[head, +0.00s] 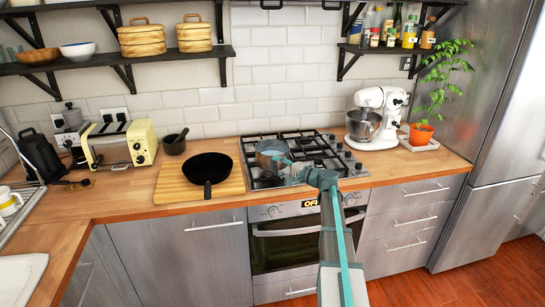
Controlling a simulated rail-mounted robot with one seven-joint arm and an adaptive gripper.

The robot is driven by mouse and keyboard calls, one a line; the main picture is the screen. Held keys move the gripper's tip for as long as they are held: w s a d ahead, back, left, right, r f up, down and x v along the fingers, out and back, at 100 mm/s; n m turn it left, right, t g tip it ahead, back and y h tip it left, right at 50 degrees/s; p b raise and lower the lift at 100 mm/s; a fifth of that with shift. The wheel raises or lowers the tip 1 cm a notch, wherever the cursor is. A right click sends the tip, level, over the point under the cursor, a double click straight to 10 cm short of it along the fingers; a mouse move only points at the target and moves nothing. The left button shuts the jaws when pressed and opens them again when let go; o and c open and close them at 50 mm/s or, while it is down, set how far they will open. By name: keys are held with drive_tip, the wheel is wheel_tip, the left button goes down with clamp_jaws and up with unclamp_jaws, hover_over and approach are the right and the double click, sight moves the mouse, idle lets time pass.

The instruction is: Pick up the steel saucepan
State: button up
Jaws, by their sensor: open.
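The steel saucepan (270,146) stands on the left part of the gas hob (323,153). My gripper (283,167) is at the saucepan's front right side, in front of part of it. The jaws are open. At this size I cannot tell whether a finger touches the pan. The pan's handle cannot be made out clearly behind my gripper and arm.
A black frying pan (207,168) lies on a wooden board (168,186) left of the hob. A white stand mixer (378,115) stands to the right. A dark mortar (174,147) and a cream toaster (121,144) stand further left. Shelves hang above.

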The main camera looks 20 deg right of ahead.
sight(272, 162)
drive_tip(key=shift+p+x, duration=0.4)
drive_tip(key=shift+x, duration=1.15)
clamp_jaws()
drive_tip(key=shift+r, duration=0.1)
